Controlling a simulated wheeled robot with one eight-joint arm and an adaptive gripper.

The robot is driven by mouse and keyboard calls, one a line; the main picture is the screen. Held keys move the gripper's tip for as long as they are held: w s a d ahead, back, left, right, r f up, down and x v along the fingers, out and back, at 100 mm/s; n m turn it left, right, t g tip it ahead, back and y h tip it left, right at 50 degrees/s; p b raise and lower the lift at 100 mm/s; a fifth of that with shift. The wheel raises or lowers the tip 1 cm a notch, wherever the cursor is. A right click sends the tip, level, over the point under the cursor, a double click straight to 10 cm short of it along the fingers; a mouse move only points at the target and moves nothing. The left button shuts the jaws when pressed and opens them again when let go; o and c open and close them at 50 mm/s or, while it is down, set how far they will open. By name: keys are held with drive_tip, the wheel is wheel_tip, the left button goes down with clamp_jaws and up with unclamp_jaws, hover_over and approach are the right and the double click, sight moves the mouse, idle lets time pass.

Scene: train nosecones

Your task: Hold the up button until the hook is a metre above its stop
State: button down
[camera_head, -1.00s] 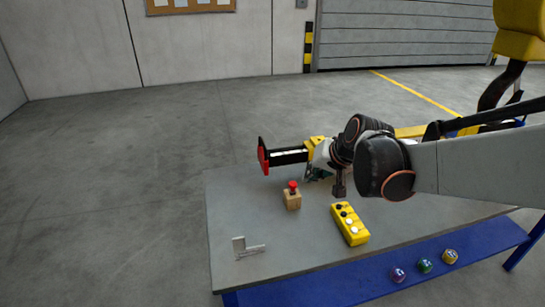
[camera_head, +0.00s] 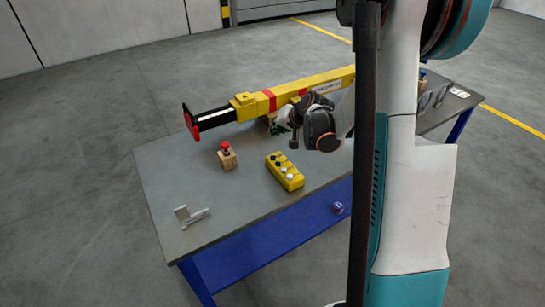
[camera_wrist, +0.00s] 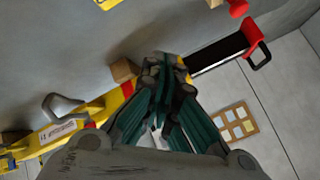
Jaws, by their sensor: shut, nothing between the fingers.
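A yellow control box (camera_head: 285,171) with a row of black and white buttons lies on the grey table; which button is up cannot be told. Its edge shows at the top of the wrist view (camera_wrist: 107,3). My gripper (camera_head: 281,125) is behind the box in the head view, apart from it and near the yellow beam (camera_head: 250,103). In the wrist view my gripper's dark green fingers (camera_wrist: 166,68) are together and empty, over the beam (camera_wrist: 92,108). A grey loop (camera_wrist: 62,106) shows beside the beam; I cannot tell whether it is the hook.
A red button on a wooden block (camera_head: 227,156) stands left of the control box. A metal square (camera_head: 190,216) lies near the table's front left corner. The beam has a red end plate (camera_head: 190,122). A purple ball (camera_head: 337,208) is on the blue lower shelf (camera_head: 268,232).

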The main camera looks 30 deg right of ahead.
sight(275, 156)
drive_tip(key=shift+f, duration=0.1)
wheel_tip(275, 156, down, 9)
drive_tip(key=b, duration=0.6)
drive_tip(key=shift+r, duration=0.2)
drive_tip(key=shift+f, duration=0.1)
idle(1.1)
drive_tip(key=shift+f+b, duration=0.3)
drive_tip(key=shift+b, duration=0.25)
